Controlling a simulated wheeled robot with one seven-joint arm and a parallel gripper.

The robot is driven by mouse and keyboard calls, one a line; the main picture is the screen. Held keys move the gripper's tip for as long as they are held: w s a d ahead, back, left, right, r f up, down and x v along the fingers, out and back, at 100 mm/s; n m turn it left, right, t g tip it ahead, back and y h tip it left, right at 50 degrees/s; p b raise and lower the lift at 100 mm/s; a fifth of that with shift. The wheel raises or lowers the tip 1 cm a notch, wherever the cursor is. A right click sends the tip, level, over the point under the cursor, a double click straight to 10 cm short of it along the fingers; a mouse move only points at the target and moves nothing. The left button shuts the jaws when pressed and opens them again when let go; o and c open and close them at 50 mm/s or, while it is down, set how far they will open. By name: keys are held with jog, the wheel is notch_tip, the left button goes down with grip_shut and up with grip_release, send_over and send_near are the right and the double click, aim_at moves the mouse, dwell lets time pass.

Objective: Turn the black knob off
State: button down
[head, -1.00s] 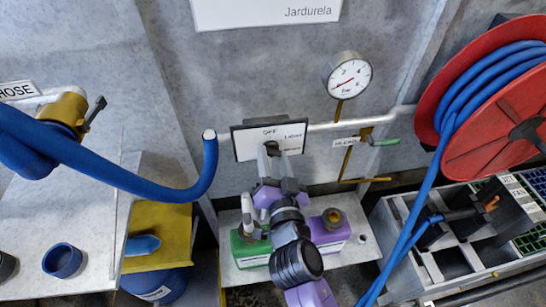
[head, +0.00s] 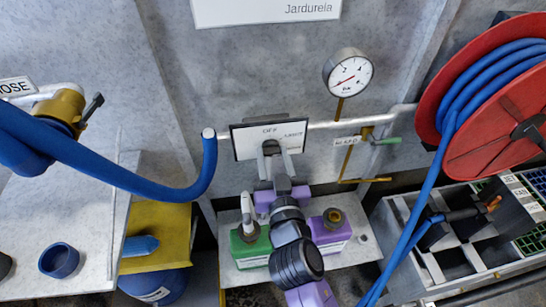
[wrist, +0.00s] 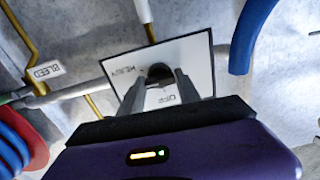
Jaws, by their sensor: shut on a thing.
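The black knob (wrist: 157,74) sits in the middle of a white, black-edged plate (wrist: 195,57) on the grey wall. In the wrist view the plate reads "OFF" below the knob and "HEAVY" at its upper left. In the head view the plate (head: 242,149) shows "OFF" above the knob (head: 270,147) and another label to its right. My gripper (head: 271,153) reaches up to the plate and is shut on the knob, one finger on each side. The wrist view also shows my gripper (wrist: 161,88) around it. The fingers partly cover the knob, and I cannot tell where it points.
A pipe with a pressure gauge (head: 348,74) and a green-handled valve (head: 385,141) runs right of the plate. A red hose reel (head: 490,150) stands at right. A blue hose (head: 120,175) crosses at left. Green (head: 250,245) and purple (head: 330,235) containers stand below my gripper.

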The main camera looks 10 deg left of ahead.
jog(key=n, duration=0.4)
jog(key=shift+n, duration=0.3)
jog(key=n+p, duration=0.1)
jog(key=n, duration=0.3)
jog(key=shift+n, duration=0.3)
jog(key=n+p, duration=0.1)
jog(key=n, duration=0.3)
jog(key=shift+n+p, duration=0.95)
jog(key=shift+n, duration=1.55)
jog(key=shift+f, duration=0.1)
jog(key=c, duration=0.8)
grip_release()
jog(key=shift+c, duration=0.2)
